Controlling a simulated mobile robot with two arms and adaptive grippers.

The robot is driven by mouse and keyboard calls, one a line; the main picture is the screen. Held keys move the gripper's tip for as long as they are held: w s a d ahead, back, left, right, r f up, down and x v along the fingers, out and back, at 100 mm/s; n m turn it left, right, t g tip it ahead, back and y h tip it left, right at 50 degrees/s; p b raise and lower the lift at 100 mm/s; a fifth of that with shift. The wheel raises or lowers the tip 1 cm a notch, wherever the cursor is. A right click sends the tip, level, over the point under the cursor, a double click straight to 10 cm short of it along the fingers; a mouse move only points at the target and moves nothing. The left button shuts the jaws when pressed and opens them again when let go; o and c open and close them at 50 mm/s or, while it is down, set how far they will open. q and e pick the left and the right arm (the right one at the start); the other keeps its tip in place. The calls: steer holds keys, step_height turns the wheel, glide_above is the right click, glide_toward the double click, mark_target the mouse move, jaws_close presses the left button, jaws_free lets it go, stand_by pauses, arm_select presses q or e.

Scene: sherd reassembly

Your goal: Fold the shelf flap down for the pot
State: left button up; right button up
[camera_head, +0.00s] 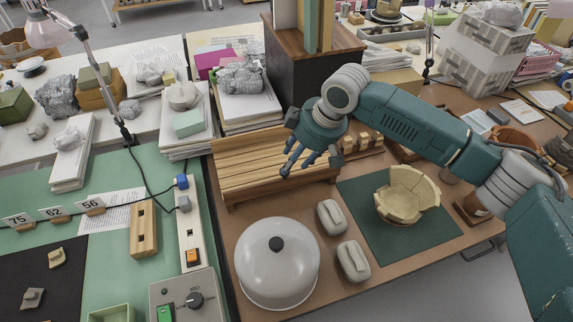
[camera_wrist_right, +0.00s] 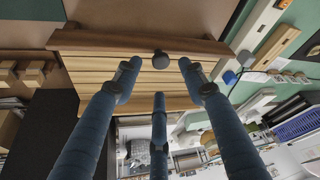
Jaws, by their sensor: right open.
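The shelf flap is a slatted pale wooden panel (camera_head: 245,165) behind the white dome; its exact tilt is hard to tell. In the right wrist view the slats (camera_wrist_right: 85,68) carry a dark round knob (camera_wrist_right: 161,60) near a wooden rail. My right gripper (camera_head: 308,165) is over the right part of the slats. In the wrist view its fingers (camera_wrist_right: 160,75) are spread and empty, two on either side of the knob, apart from it. The pot (camera_head: 405,190), a pale bowl of joined sherds, sits on a dark green mat (camera_head: 365,225). My left gripper is not in view.
A white dome with a dark knob (camera_head: 277,265) and two grey blocks (camera_head: 331,217) stand in front of the flap. A dark wooden box (camera_head: 300,75) stands behind it. Small wooden blocks (camera_head: 362,140) lie beside it under my right arm. A power strip (camera_head: 187,225) lies left.

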mark_target(285, 180)
steer(key=x, duration=0.4)
steer(key=shift+a+f, duration=0.1)
steer(key=shift+a, duration=0.1)
steer(key=shift+w+a+f+p, duration=0.1)
steer(key=shift+f+p, duration=0.2)
steer(key=shift+f, duration=0.2)
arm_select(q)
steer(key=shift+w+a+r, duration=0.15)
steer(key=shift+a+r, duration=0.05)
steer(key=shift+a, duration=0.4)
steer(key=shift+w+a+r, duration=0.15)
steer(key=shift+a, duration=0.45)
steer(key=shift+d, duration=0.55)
arm_select(e)
jaws_close()
